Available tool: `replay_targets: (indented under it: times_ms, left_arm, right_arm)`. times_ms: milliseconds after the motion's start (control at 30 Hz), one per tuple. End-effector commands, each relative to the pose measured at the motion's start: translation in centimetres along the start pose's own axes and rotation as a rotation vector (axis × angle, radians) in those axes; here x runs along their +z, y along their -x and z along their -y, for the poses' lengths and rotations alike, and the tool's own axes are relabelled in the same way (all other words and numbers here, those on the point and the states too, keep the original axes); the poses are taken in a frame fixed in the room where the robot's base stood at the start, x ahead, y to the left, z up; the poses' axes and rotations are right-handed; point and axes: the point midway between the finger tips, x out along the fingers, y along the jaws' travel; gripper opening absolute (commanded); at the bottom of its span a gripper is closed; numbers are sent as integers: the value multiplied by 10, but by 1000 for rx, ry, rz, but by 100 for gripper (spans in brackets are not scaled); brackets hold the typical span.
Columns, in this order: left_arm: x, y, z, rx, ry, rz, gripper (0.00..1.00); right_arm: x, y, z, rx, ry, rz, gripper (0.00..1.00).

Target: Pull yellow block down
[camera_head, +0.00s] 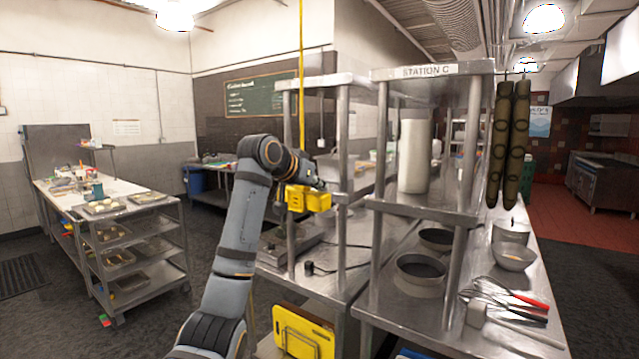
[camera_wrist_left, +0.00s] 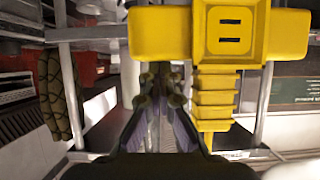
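The yellow block (camera_head: 309,199) hangs on a yellow cord (camera_head: 301,70) that comes down from above, in front of the steel shelving. In the left wrist view the block (camera_wrist_left: 230,32) fills the top right, with its two slots facing me and its ribbed yellow neck (camera_wrist_left: 215,98) below. My left gripper (camera_head: 306,178) is right at the block's upper side. In the left wrist view its two dark fingers (camera_wrist_left: 161,88) are close together with a narrow gap, just beside the block's wing. I cannot tell whether they touch or hold it. My right gripper is not in view.
Steel shelving marked Station C (camera_head: 430,71) stands right of the block. The counter (camera_head: 480,325) holds pots, bowls and utensils. Dark sausages (camera_head: 508,140) hang at the right. A trolley (camera_head: 165,235) with trays stands left, and open floor lies between.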

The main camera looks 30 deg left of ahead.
Motion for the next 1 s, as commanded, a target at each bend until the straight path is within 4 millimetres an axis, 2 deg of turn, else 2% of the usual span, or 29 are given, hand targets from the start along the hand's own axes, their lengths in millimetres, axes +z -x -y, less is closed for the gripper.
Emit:
replay_targets:
  times_ms: [33,700,1000]
  left_arm:
    - [11,-6,1,-1,1,7,0]
    - [70,-36,0,0,0,7,0]
    - [88,-45,0,0,0,7,0]
  right_arm:
    - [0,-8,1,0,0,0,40]
    - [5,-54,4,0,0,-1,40]
    - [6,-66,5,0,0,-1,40]
